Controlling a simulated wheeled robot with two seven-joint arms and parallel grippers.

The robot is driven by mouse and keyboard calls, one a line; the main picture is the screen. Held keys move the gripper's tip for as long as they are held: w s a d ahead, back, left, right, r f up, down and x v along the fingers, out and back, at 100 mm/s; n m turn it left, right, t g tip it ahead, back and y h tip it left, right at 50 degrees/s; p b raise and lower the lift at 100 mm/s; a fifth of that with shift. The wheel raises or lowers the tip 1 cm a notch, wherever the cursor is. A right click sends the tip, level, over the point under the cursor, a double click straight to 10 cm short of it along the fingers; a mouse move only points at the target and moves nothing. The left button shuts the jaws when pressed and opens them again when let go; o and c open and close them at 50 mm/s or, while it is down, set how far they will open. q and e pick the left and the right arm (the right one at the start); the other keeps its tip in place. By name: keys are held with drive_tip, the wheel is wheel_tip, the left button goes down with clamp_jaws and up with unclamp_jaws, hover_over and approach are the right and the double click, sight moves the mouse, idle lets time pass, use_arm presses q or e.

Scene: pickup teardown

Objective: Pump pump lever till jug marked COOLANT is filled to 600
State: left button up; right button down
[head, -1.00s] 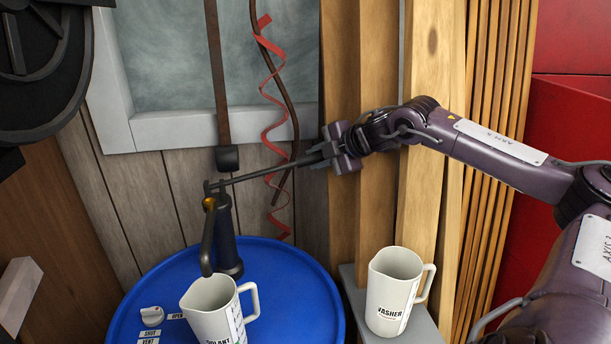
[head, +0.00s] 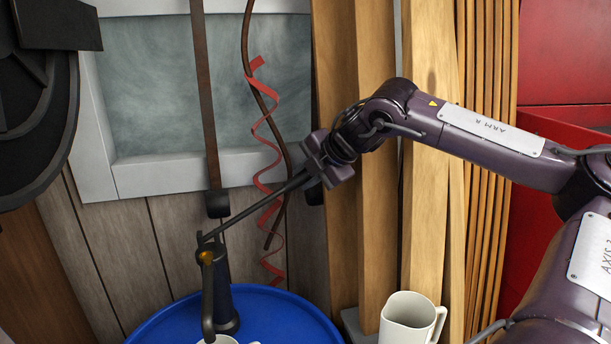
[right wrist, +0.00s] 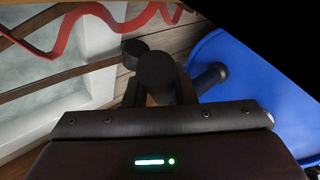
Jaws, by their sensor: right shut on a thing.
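The dark pump (head: 224,305) stands upright on the blue drum, its spout pointing down over the COOLANT jug (head: 216,340). Only a sliver of that jug's rim shows at the bottom edge of the head view; its label and fill level are hidden. The pump lever (head: 258,207) slopes up to the right from the pump's top. My right gripper (head: 312,178) is shut on the lever's outer end. In the right wrist view, my right gripper's fingers (right wrist: 160,92) close around a dark rounded piece. My left gripper is not in view.
The blue drum top (head: 285,318) is partly cut off below. A second white jug (head: 408,318) stands at the right on a grey stand. A red spiral strip (head: 266,130) hangs behind the lever. Wooden planks (head: 380,230) stand behind my right arm.

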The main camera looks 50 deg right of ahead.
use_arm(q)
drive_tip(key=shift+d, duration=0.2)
use_arm(e)
drive_tip(key=shift+r, duration=0.1)
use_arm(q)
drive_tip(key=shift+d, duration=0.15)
use_arm(e)
drive_tip(key=c, duration=1.2)
unclamp_jaws()
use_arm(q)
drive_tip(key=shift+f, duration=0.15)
use_arm(e)
drive_tip(key=shift+s+r+b, duration=0.25)
drive_tip(key=shift+s+b, duration=0.05)
drive_tip(key=shift+b, duration=0.1)
use_arm(q)
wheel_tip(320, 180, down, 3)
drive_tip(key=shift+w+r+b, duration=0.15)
drive_tip(key=shift+b, duration=0.95)
use_arm(e)
drive_tip(key=v, duration=0.7)
drive_tip(key=shift+w, duration=0.1)
